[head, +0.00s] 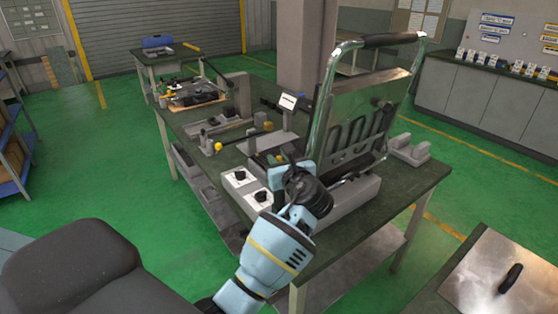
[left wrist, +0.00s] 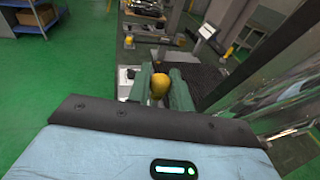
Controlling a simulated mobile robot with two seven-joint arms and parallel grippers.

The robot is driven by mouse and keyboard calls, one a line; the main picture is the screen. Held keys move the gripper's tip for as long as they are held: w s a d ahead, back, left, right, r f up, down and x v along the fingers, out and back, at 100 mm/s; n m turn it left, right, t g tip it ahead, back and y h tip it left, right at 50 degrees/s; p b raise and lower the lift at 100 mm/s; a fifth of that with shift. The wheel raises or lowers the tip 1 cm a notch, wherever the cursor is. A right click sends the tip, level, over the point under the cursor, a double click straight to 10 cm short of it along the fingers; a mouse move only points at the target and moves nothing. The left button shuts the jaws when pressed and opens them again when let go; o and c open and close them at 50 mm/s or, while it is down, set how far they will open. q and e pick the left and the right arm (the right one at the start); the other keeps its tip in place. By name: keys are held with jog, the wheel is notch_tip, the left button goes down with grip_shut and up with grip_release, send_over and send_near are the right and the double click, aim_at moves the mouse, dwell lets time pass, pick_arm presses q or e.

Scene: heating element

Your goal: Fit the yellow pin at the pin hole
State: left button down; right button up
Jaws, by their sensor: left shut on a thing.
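My left gripper (head: 290,168) is at the near front part of the heating element fixture (head: 352,195), beside its raised metal frame. In the left wrist view the left gripper's green-grey fingers (left wrist: 163,88) are shut on the yellow pin (left wrist: 159,86), whose rounded yellow end shows between them. In the head view the gripper and wrist largely hide the pin. I cannot make out the pin hole; the gripper covers part of the fixture there. My right gripper is in neither view.
The raised frame with a black handle (head: 390,40) stands just right of my left gripper. White switch boxes (head: 240,181) sit at the bench's near left edge. A small tilted display (head: 288,101) and a yellow knob (head: 218,147) are farther back.

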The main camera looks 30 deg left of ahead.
pick_arm(q)
jog(key=shift+f+b, duration=0.3)
jog(key=shift+f, duration=2)
jog(key=shift+r, duration=0.1)
jog(key=shift+r+p, duration=0.3)
jog(key=shift+r, duration=1.45)
jog(key=shift+f, duration=1.8)
dwell(0.7)
jog(key=c, duration=1.2)
grip_release()
jog(key=shift+s+f, duration=0.1)
jog(key=shift+o, duration=0.2)
jog(key=shift+f, duration=0.1)
